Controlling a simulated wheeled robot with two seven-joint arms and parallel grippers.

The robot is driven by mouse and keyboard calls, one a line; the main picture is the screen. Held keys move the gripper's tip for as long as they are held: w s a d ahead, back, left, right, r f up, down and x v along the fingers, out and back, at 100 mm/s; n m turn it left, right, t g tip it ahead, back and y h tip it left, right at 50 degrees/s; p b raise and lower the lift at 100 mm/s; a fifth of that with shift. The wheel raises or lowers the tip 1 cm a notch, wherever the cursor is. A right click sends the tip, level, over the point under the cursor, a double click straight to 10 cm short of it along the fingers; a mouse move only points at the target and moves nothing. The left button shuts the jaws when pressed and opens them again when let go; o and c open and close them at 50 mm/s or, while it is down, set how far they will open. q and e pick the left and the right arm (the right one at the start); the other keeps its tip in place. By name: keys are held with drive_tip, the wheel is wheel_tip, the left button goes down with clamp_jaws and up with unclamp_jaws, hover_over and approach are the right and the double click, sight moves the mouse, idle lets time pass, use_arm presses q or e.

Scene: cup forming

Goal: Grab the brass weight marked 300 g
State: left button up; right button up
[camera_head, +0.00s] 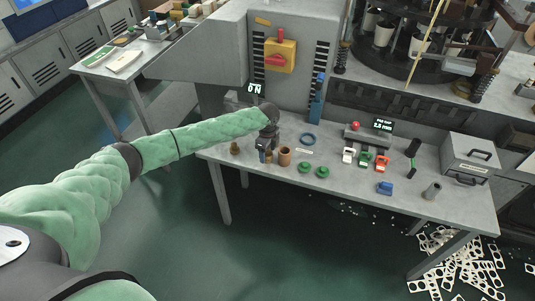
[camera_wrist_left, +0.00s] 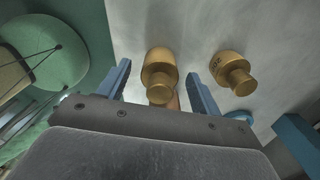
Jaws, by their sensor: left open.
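My left gripper (camera_head: 266,155) is open over the left part of the grey table, pointing down. In the left wrist view its two blue fingers (camera_wrist_left: 160,88) stand on either side of a brass weight (camera_wrist_left: 159,72) with a knob. The weight lies between the fingers, with a visible gap to each. In the head view one brass weight (camera_head: 235,148) shows left of the gripper. The 300 g mark is not legible. My right gripper is not in view.

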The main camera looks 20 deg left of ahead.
use_arm(q)
drive_tip(key=shift+f, duration=0.3)
drive_tip(key=c, duration=1.3)
drive_tip(key=shift+r, duration=0.1)
